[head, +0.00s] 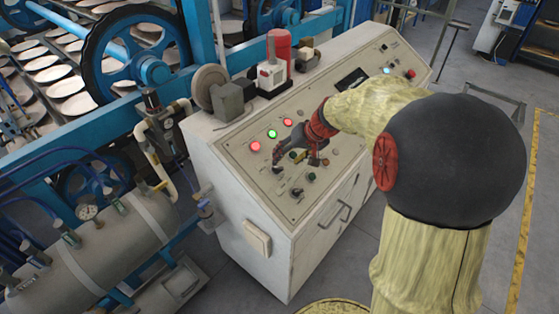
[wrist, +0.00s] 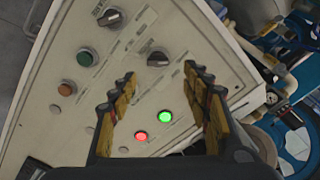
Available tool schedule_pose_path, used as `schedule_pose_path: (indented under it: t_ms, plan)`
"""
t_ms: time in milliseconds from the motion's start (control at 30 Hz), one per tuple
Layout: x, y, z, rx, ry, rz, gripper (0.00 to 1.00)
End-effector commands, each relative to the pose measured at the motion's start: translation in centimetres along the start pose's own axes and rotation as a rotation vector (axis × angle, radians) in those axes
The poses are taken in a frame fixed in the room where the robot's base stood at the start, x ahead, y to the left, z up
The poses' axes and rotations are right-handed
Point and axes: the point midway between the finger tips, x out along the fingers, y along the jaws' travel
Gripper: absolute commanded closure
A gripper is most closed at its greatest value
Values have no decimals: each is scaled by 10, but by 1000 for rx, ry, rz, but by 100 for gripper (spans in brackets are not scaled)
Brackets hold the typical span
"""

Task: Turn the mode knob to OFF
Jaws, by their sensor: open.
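My gripper (head: 294,158) is over the sloped top of the white control panel, its fingers spread and empty. In the wrist view the gripper (wrist: 159,78) frames a black rotary knob (wrist: 158,58) that lies just beyond and between the fingertips, with no visible contact. A second black knob (wrist: 112,18) sits farther up in that view. In the head view a black knob (head: 297,192) shows near the panel's front edge. The labels are too small to read, so I cannot tell which knob is the mode knob or where it points.
A lit green lamp (wrist: 165,116) and a lit red lamp (wrist: 141,136) are near the fingers. A dark green button (wrist: 84,57) and an orange-brown button (wrist: 65,88) lie to the left. A metal tank (head: 140,245) is at left.

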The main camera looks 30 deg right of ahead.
Motion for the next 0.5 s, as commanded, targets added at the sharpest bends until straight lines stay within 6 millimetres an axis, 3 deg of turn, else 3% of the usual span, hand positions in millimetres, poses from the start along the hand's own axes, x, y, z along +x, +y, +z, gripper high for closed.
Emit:
schedule_pose_path:
  t_ms: [500]
  plan:
    - [68,5,-2,9,1,-1,52]
